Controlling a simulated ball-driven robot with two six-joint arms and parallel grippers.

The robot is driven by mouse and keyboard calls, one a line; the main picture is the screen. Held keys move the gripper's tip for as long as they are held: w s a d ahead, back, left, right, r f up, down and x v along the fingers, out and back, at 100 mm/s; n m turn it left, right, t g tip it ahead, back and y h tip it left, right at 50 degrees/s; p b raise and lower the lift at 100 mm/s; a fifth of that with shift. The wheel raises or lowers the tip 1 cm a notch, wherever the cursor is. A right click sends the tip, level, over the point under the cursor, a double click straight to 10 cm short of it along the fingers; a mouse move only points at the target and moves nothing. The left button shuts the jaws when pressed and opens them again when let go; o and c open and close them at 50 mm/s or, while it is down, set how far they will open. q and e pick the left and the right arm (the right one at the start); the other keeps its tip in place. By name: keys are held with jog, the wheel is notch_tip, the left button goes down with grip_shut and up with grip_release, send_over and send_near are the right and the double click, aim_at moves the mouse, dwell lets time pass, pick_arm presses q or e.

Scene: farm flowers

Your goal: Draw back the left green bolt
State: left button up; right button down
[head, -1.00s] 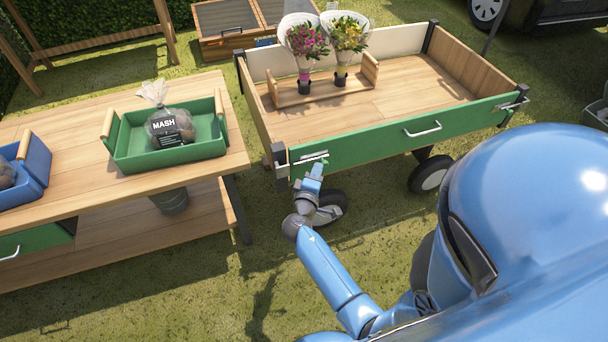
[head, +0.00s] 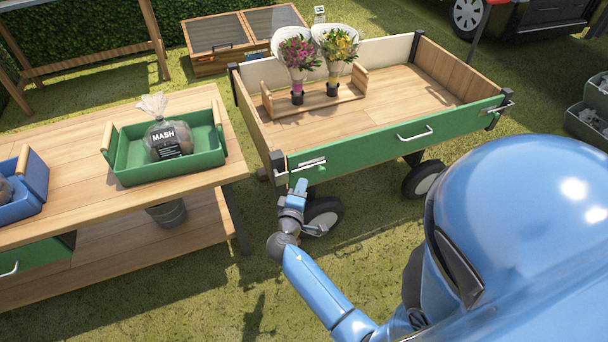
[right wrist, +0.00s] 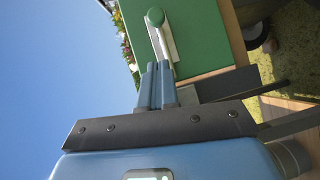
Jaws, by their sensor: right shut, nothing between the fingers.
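The left green bolt (head: 308,164) is a pale metal bar on the left end of the green front panel of the wooden cart (head: 360,144). In the right wrist view its round green knob (right wrist: 155,17) and pale plate (right wrist: 164,42) show just beyond my fingertips. My right gripper (head: 301,184) is below the bolt, slightly to its left. It also shows in the right wrist view (right wrist: 157,68), with its blue fingers together and nothing between them. I cannot tell whether the fingertips touch the bolt. My left gripper is not in view.
A wooden table (head: 80,130) at the left holds a green tray (head: 195,166) with a MASH bag and a blue tray (head: 36,184). Two bouquets (head: 299,56) stand in a rack on the cart. A second bolt (head: 500,108) is at the panel's right end. Open grass lies in front.

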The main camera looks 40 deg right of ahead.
jog(key=v, duration=0.7)
jog(key=shift+s+p, duration=0.15)
jog(key=shift+p, duration=0.2)
jog(key=shift+a, duration=0.1)
